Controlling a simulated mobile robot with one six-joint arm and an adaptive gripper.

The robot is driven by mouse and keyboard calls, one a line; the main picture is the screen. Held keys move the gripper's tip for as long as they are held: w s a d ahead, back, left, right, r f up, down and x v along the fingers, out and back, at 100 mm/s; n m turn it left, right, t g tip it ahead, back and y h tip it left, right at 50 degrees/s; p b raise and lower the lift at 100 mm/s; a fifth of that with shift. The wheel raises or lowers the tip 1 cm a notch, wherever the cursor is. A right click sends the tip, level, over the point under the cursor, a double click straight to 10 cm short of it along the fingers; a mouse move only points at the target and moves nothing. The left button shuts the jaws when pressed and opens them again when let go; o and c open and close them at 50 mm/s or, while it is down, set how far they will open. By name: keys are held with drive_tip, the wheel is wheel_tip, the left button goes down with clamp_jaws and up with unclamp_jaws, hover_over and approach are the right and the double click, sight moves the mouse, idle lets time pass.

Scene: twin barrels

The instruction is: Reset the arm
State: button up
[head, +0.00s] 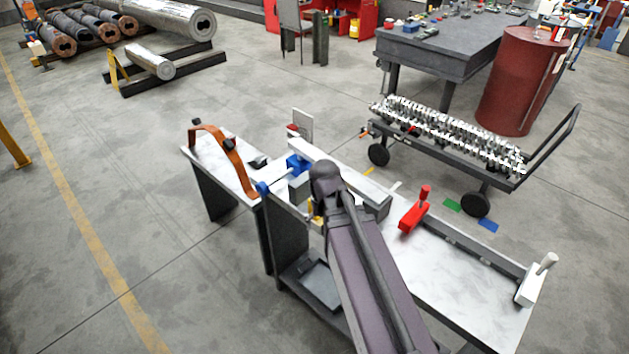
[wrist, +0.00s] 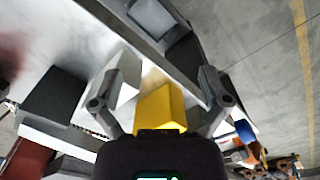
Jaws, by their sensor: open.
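My arm reaches from the bottom of the head view up to the middle, over a light-topped workbench (head: 462,275). My gripper (wrist: 160,82) shows in the wrist view with its two fingers spread wide apart. A yellow block (wrist: 158,108) shows between the fingers, and neither finger visibly touches it. I cannot tell what the block rests on. In the head view my arm mostly hides the gripper, and only a small patch of yellow (head: 313,212) shows beside it.
A red-handled clamp (head: 413,216) and a white-handled one (head: 535,281) stand on the bench right of my arm. An orange curved bracket (head: 229,158) stands at left. A cart (head: 462,160) loaded with metal parts and a dark red barrel (head: 520,82) stand behind.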

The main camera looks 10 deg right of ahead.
drive_tip(key=shift+s, duration=0.1)
drive_tip(key=s+n, duration=0.1)
drive_tip(key=s, duration=0.2)
drive_tip(key=shift+n, duration=0.3)
